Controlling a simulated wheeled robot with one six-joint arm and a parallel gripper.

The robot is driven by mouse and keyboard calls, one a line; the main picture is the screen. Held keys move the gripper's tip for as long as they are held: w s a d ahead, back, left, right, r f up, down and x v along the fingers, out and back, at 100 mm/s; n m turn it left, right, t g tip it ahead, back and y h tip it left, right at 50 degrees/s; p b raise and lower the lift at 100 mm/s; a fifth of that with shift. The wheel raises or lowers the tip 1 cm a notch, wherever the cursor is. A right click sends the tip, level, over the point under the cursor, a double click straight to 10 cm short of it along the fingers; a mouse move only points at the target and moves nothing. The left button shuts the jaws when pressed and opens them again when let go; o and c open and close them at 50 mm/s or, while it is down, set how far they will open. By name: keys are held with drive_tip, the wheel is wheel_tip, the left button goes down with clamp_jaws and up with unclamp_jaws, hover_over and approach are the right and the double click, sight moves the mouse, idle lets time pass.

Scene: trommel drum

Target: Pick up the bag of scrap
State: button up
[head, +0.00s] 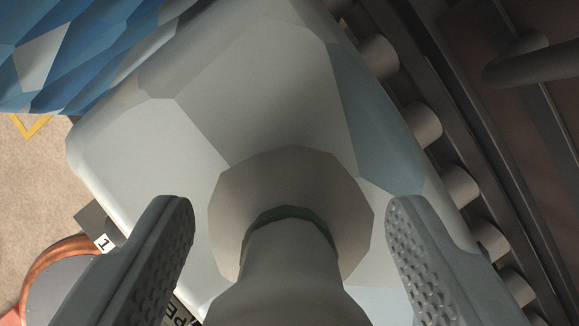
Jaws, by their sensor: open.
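The bag of scrap (230,85) looks like a large pale grey, faceted sack that fills the middle of the view. Its narrower neck (287,282) points up toward the camera, with a dark green band around it and a wider round collar below. My gripper (289,208) is open, with one ridged finger on the left of the neck and one on the right. Gaps show between the neck and both fingers, so neither appears to touch it. The lower end of the neck runs out of the bottom of the picture.
A row of rollers (423,124) on a dark frame runs along the bag's right side. A blue faceted object (85,45) is close at the upper left. A small label with a 1 (104,243) and a round orange-rimmed thing (68,285) are at lower left. Tan floor (40,175) shows at left.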

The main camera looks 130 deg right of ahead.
clamp_jaws()
drive_tip(key=shift+r, duration=0.2)
